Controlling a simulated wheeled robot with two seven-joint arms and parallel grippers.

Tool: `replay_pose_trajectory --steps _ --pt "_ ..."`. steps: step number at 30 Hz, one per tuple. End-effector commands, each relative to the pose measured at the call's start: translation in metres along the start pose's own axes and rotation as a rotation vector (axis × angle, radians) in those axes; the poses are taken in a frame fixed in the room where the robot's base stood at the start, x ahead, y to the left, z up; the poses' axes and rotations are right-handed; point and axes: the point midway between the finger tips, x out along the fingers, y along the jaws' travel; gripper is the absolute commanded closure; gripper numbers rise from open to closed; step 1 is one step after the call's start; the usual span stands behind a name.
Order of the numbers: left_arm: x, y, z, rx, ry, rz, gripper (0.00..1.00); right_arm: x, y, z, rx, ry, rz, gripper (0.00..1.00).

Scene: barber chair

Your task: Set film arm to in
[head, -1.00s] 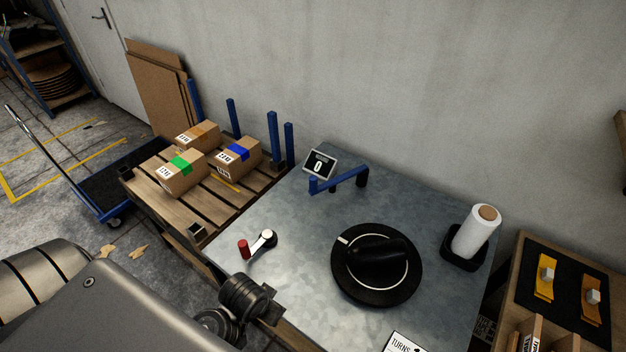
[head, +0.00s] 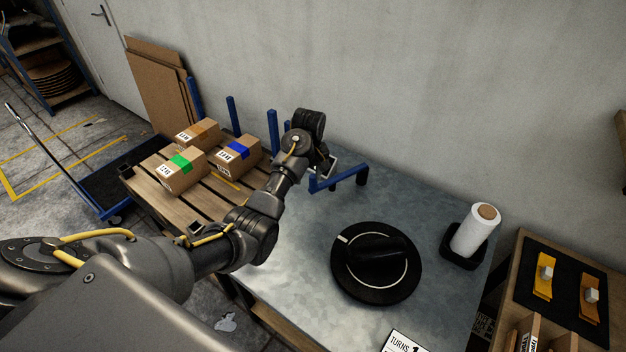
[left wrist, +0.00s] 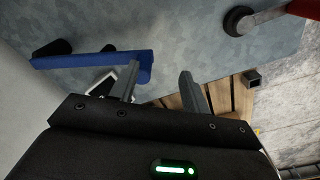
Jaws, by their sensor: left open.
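The blue film arm (head: 345,179) stands near the table's back edge; its bar runs left from a dark post to a free end with a short downward stub. It also shows in the left wrist view (left wrist: 90,60), with its free end by my left finger in that picture. My left gripper (head: 328,168) is open beside that free end, its fingers partly hidden in the head view. In the left wrist view the fingers (left wrist: 160,70) are apart with nothing clearly held. Whether a finger touches the arm, I cannot tell. My right gripper is out of view.
A black turntable (head: 377,285) fills the table's middle. A film roll (head: 474,232) stands at right. A pallet with boxes (head: 237,158) is at left. The counter display (left wrist: 97,84) is close behind the fingers; a red-knobbed crank (left wrist: 240,20) shows in the wrist view.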

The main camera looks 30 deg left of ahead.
Motion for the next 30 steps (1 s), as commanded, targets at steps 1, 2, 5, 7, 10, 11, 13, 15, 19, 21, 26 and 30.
replay_pose_trajectory --steps 1,2,5,7,10,11,13,15,19,21,26,30 --pt "-0.016 0.009 -0.01 -0.031 -0.013 0.003 0.53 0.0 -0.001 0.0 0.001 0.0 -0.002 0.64" --pt "-0.023 0.012 -0.013 -0.048 -0.021 0.002 0.53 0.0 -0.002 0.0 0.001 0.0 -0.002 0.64" --pt "-0.041 0.019 -0.022 -0.09 -0.04 0.003 0.53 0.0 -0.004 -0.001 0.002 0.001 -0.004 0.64" --pt "-0.049 0.022 -0.026 -0.107 -0.049 0.002 0.53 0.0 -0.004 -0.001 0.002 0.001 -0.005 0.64" --pt "-0.052 0.024 -0.027 -0.118 -0.056 0.0 0.53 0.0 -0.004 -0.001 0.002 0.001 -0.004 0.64" --pt "-0.053 0.024 -0.028 -0.119 -0.056 0.0 0.53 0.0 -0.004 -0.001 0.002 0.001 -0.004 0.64" --pt "-0.052 0.023 -0.028 -0.12 -0.056 0.0 0.53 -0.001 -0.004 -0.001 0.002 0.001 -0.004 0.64" --pt "-0.049 0.023 -0.027 -0.119 -0.056 0.0 0.53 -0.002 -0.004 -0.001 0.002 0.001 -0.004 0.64" --pt "-0.034 0.023 -0.026 -0.118 -0.057 -0.001 0.53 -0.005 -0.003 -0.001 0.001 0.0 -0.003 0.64" --pt "-0.021 0.023 -0.025 -0.117 -0.058 -0.002 0.53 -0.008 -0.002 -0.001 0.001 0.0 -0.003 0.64" --pt "0.01 0.023 -0.024 -0.117 -0.057 -0.001 0.53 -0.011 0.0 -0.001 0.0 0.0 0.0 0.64" --pt "0.033 0.023 -0.022 -0.117 -0.056 0.0 0.53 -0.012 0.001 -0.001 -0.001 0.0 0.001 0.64"
